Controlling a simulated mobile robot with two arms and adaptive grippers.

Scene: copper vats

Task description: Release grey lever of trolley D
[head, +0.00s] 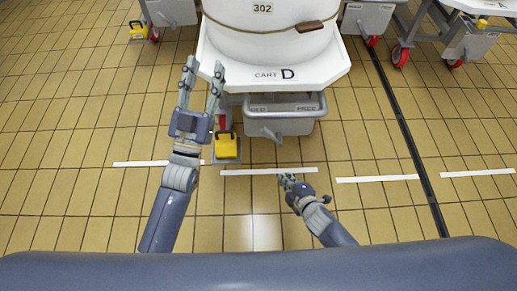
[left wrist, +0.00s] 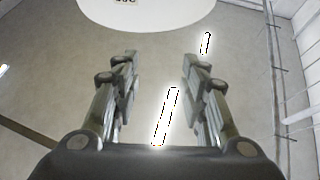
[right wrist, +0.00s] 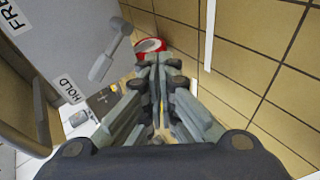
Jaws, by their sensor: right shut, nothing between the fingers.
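Trolley D (head: 273,74) has a white top marked "CART D" and a grey box (head: 285,118) below it. The grey lever (head: 270,133) is on the front of this box. In the right wrist view the lever (right wrist: 110,52) slants down-left beside the labels FREE and HOLD (right wrist: 68,88). My right gripper (head: 286,179) is shut and empty, in front of and below the lever, apart from it. In the right wrist view its fingertips (right wrist: 160,60) are to the right of the lever. My left gripper (head: 202,78) is open and empty, by the left edge of the trolley's top.
A yellow block with a dark handle (head: 226,147) stands on a plate at the box's left. A copper-brown piece (head: 311,27) sits on the white vat. Other trolleys with red wheels (head: 400,54) stand behind. The tiled floor in front is clear, with white stripes (head: 269,171).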

